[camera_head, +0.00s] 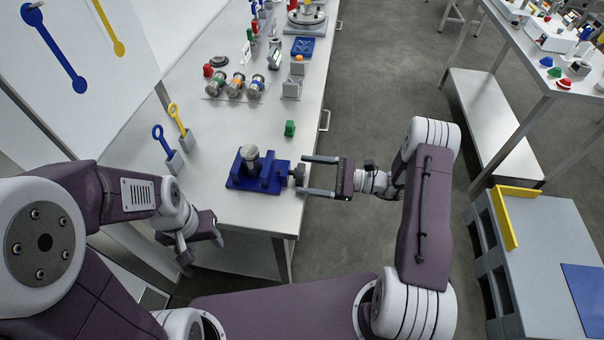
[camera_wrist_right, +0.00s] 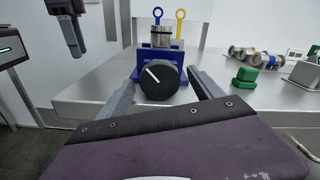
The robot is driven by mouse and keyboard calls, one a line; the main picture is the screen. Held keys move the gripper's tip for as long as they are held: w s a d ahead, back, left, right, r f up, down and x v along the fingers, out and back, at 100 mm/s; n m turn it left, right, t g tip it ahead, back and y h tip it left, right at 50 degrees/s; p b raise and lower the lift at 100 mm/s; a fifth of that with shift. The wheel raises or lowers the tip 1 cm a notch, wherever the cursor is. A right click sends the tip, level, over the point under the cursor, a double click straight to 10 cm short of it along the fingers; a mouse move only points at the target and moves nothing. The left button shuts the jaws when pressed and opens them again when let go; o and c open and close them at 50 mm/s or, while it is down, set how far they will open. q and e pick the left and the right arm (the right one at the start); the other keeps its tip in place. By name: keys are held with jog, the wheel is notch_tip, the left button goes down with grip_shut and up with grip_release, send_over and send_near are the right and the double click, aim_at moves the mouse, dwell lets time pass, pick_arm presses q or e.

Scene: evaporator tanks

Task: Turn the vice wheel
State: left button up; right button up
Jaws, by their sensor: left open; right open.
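The blue vice (camera_head: 258,183) stands near the front edge of the table, with a grey metal cylinder (camera_head: 250,158) upright in it. Its dark round wheel (camera_head: 299,174) faces right, and in the right wrist view the wheel (camera_wrist_right: 159,80) shows a white line tilted to the upper left. My right gripper (camera_head: 321,175) is open, with its fingers pointing at the vice; in the right wrist view the wheel appears between the two fingers, and contact cannot be told. My left gripper (camera_head: 204,236) is open and empty, off the table's near left side.
A green block (camera_head: 290,128) lies behind the vice. A blue tool (camera_head: 164,143) and a yellow tool (camera_head: 181,123) stand in grey holders at the left. Several banded cylinders (camera_head: 236,85) lie further back.

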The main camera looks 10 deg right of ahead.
jog(key=b+v, duration=0.1)
jog(key=v, duration=0.6)
